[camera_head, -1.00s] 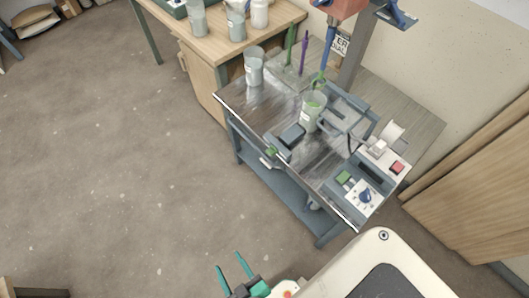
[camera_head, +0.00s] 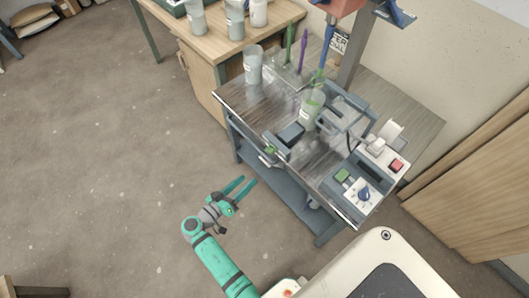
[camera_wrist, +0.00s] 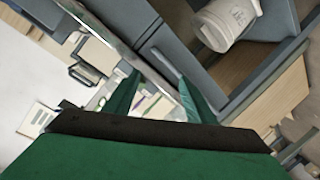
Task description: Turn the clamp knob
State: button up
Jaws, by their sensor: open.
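The clamp (camera_head: 290,134) is a dark block at the front-left edge of the metal-topped cart (camera_head: 236,98). A small green part (camera_head: 270,149) sits at its front end; it may be the clamp knob, but it is too small to be sure. My gripper (camera_head: 247,182) is open and empty, in front of the cart and apart from the clamp. In the wrist view its two teal fingers (camera_wrist: 158,82) are spread with nothing between them. I cannot pick out the knob there.
A control box (camera_head: 345,190) with a blue dial (camera_head: 364,195) and red switch (camera_head: 396,166) is at the cart's right. A wooden bench (camera_head: 206,56) with several containers is behind. A white bucket (camera_wrist: 228,22) shows in the wrist view. The floor at left is clear.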

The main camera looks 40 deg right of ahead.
aim_at(267, 151)
notch_tip(267, 151, up, 6)
jog(key=w+d+m+g+h, duration=0.2)
jog(key=m+h, duration=0.1)
jog(key=d, duration=0.7)
jog(key=w+d, duration=0.1)
jog(key=d, duration=0.2)
jog(key=shift+d+f, duration=0.1)
jog(key=shift+d, duration=0.1)
jog(key=shift+w, duration=0.1)
jog(key=c, duration=1)
